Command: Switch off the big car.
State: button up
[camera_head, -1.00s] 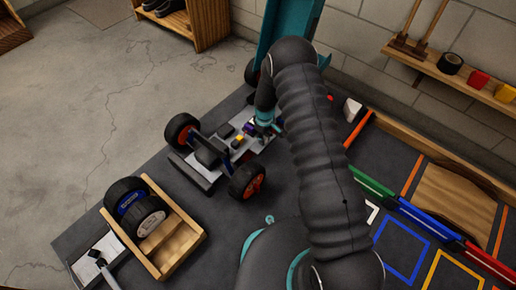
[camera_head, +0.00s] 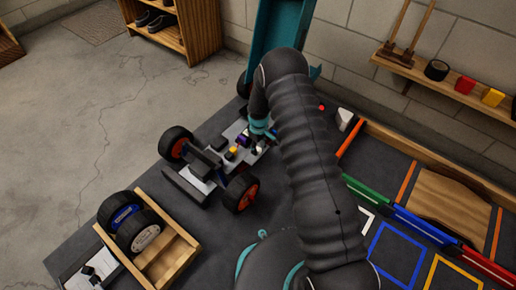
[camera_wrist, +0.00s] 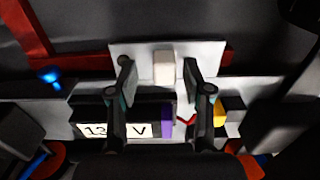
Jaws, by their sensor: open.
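The big car (camera_head: 205,182) stands on the dark mat, with black tyres, orange-red hubs and a pale chassis. My gripper (camera_wrist: 158,66) is open over the chassis, fingers apart. A small white block (camera_wrist: 164,67) on a white plate (camera_wrist: 140,52) shows between the fingertips; I cannot tell whether they touch it. A battery labelled "13 V" (camera_wrist: 126,130) with a purple end lies just below, with a yellow block (camera_wrist: 219,112) to its right. A blue light (camera_wrist: 50,76) glows at the left. In the head view my arm hides the car's far right part.
A wooden crate (camera_head: 187,252) with two loose wheels (camera_head: 131,222) stands left of my base. A teal upright piece (camera_head: 275,45) is behind the car. A wooden shelf (camera_head: 410,70) with blocks hangs on the wall. Coloured rails (camera_head: 425,226) lie at the right.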

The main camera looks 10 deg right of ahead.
aim_at(259, 148)
notch_tip(259, 148, up, 11)
dwell(0.4)
dwell(0.4)
